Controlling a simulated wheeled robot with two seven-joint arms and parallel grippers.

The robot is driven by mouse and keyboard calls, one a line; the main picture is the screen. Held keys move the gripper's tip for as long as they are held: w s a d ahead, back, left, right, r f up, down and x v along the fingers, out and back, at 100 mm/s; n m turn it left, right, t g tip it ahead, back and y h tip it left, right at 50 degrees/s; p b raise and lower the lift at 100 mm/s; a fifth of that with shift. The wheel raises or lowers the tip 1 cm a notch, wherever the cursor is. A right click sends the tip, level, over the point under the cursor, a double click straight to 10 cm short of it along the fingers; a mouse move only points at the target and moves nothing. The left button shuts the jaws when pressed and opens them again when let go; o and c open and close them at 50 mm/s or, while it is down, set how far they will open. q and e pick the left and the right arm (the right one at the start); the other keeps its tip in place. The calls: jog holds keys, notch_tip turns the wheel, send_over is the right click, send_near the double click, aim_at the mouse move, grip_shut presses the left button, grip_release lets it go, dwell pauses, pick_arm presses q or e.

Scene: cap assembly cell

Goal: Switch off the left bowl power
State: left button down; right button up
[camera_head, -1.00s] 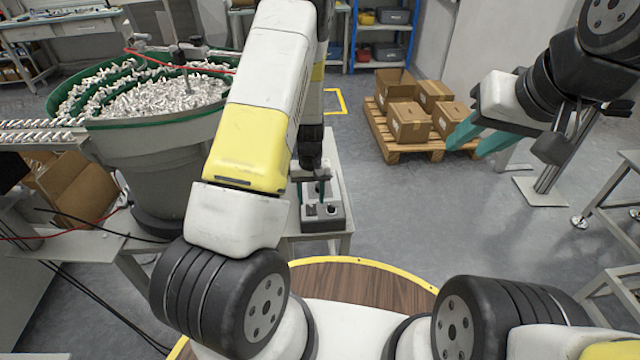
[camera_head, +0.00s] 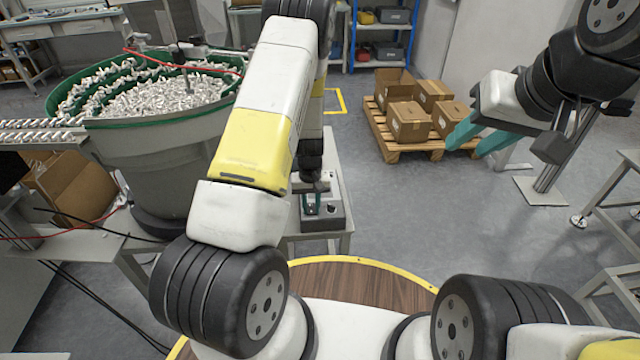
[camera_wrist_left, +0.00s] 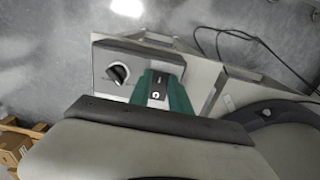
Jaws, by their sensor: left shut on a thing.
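The control box (camera_head: 338,222) stands on a small grey table ahead of me. In the left wrist view its light top plate (camera_wrist_left: 104,57) carries a black rotary knob (camera_wrist_left: 118,73) and a small switch (camera_wrist_left: 156,94). My left gripper (camera_head: 312,210) points down at the box. In the left wrist view its teal fingers (camera_wrist_left: 160,92) are shut on the small switch, with the knob just to their left. The left bowl (camera_head: 150,118), green-rimmed and full of small whitish parts, stands at the left. My right gripper (camera_head: 478,142) is open and empty, raised at the right.
A wooden pallet (camera_head: 399,149) with cardboard boxes (camera_head: 408,122) sits on the floor beyond. Grey frames stand at the right edge. Cables run across the floor at the lower left. The floor between table and pallet is clear.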

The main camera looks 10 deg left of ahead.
aim_at(311, 205)
pick_arm(q)
jog(key=shift+w+a+r+g+h, duration=0.1)
jog(key=shift+w+g+h, duration=0.1)
jog(key=shift+g, duration=0.5)
jog(key=shift+w+r+g+h, duration=0.1)
jog(key=shift+w+g+h, duration=0.1)
jog(key=shift+g, duration=0.5)
jog(key=c, duration=1.2)
grip_release()
jog(key=v, duration=0.7)
jog(key=shift+r, duration=0.35)
jog(key=shift+w, duration=0.1)
